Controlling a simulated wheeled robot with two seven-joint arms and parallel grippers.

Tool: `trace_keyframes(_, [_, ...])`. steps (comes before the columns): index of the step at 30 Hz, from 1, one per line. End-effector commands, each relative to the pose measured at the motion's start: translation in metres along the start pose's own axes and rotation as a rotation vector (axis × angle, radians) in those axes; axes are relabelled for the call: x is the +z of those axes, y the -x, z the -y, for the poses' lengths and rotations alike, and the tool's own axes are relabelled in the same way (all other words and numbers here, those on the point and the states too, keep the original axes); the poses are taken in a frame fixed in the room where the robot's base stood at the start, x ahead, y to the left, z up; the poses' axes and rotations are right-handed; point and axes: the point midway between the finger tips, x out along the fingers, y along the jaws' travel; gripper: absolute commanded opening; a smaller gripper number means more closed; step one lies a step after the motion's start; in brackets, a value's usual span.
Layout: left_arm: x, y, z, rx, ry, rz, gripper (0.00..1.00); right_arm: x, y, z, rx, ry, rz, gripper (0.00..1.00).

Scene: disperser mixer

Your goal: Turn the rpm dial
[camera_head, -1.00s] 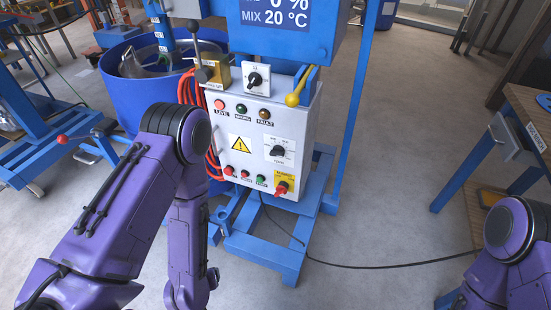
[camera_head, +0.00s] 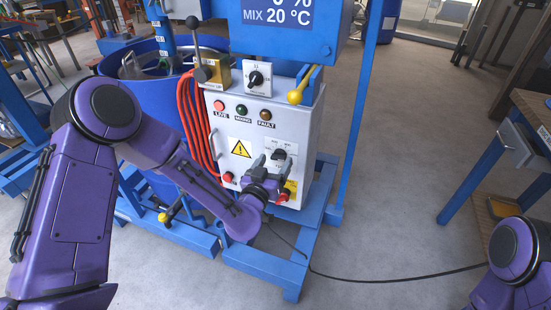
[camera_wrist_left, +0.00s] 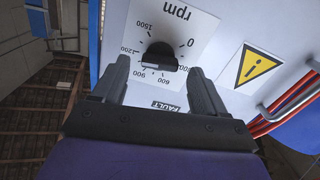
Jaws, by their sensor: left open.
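The rpm dial (camera_head: 279,154) is a black knob on a white scale plate, low on the right of the grey control box's front. In the left wrist view the dial (camera_wrist_left: 158,55) shows upside down, with numbers from 0 to 1500 around it. My left gripper (camera_head: 271,164) is open and faces the panel at the dial. In the left wrist view its fingertips (camera_wrist_left: 159,70) stand on either side of the knob, apart from it. Whether they reach around the knob in depth, I cannot tell. My right gripper is out of view.
A second black knob (camera_head: 257,78) sits on top of the box, beside a yellow-tipped lever (camera_head: 295,97). A red-and-yellow switch (camera_head: 285,193) is below the dial. Orange cables (camera_head: 194,120) hang at the left side.

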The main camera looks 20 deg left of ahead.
Motion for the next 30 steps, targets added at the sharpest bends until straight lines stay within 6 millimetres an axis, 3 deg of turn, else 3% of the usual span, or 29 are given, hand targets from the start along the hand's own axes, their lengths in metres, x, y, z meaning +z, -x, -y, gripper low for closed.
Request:
trace_keyframes(4, [0.000, -0.016, 0.000, -0.001, 0.001, 0.001, 0.72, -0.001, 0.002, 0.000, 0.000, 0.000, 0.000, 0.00])
trace_keyframes(12, [0.001, -0.018, 0.000, 0.001, 0.001, 0.002, 0.72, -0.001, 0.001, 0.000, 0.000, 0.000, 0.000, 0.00])
trace_keyframes(18, [0.001, -0.018, 0.000, 0.001, 0.001, 0.002, 0.16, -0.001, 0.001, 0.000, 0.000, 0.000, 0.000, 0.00])
trace_keyframes(30, [0.001, -0.018, 0.000, 0.000, 0.066, 0.002, 0.16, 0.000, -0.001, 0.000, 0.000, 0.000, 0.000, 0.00])
